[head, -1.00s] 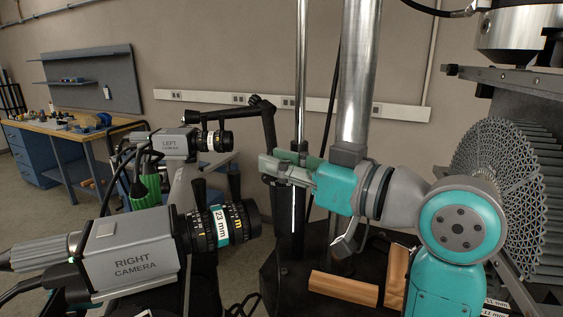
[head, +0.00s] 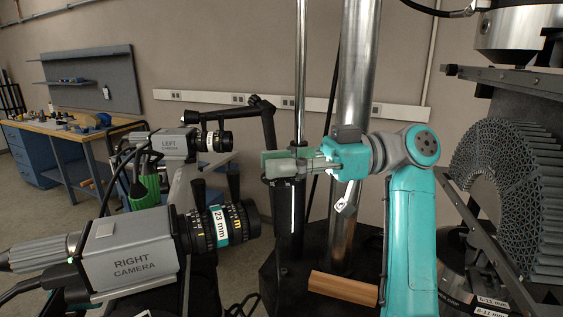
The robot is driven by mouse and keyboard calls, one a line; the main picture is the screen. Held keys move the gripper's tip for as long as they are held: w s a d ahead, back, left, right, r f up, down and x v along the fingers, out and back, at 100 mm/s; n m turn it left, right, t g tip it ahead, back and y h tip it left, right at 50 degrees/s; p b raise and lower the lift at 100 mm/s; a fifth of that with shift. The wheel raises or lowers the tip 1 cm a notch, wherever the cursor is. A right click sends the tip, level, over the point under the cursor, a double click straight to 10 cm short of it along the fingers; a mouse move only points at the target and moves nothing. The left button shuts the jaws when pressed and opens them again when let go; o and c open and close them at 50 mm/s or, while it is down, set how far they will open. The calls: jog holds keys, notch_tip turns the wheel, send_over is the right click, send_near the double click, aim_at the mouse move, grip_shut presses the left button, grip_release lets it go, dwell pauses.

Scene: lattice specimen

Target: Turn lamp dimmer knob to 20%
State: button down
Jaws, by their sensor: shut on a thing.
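The lamp (head: 293,212) is a thin, bright vertical strip on a dark upright housing, right of the cameras in the head view. My gripper (head: 279,164), teal with pale green finger pads, reaches in from the right at the top of this lamp. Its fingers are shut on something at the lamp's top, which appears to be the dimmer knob. The knob is hidden by the finger pads, so its pointer and setting cannot be read.
The right camera (head: 130,250) and left camera (head: 170,144) stand to the left. A steel column (head: 357,90) rises behind my gripper. A wooden bar (head: 343,288) lies below. The curved lattice specimen (head: 515,190) is at the right.

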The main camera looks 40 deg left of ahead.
jog(key=shift+n+g+h, duration=0.9)
jog(key=shift+n+h, duration=0.2)
jog(key=shift+h, duration=0.3)
jog(key=shift+f+h, duration=0.1)
jog(key=shift+h, duration=0.2)
jog(key=c, duration=1)
grip_release()
jog(key=shift+o, duration=0.2)
notch_tip(320, 180, up, 10)
jog(key=shift+r, duration=0.1)
